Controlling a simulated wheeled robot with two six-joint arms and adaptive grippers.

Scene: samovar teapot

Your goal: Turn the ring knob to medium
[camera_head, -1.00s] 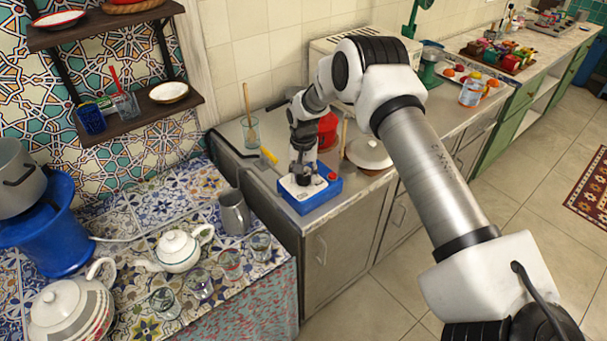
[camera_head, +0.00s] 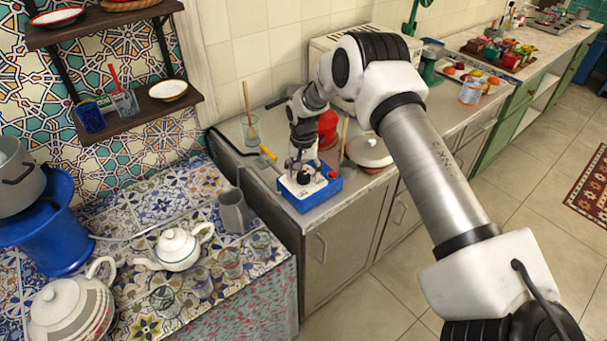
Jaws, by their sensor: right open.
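A small blue box with a white top (camera_head: 312,198) sits on the metal counter's near left corner. A red round piece (camera_head: 333,175) shows at the right of its top; I cannot tell if this is the ring knob. My right gripper (camera_head: 300,172) points down over the white top, open, its fingertips close to the surface. Contact and the parts between the fingers are too small to tell. My left gripper is not in view.
A glass with a wooden stick (camera_head: 250,130), a red container (camera_head: 327,128) and a white lidded pot (camera_head: 369,151) stand around the box. A metal jug (camera_head: 234,211), teapot (camera_head: 178,248) and glasses stand on the tiled table at left.

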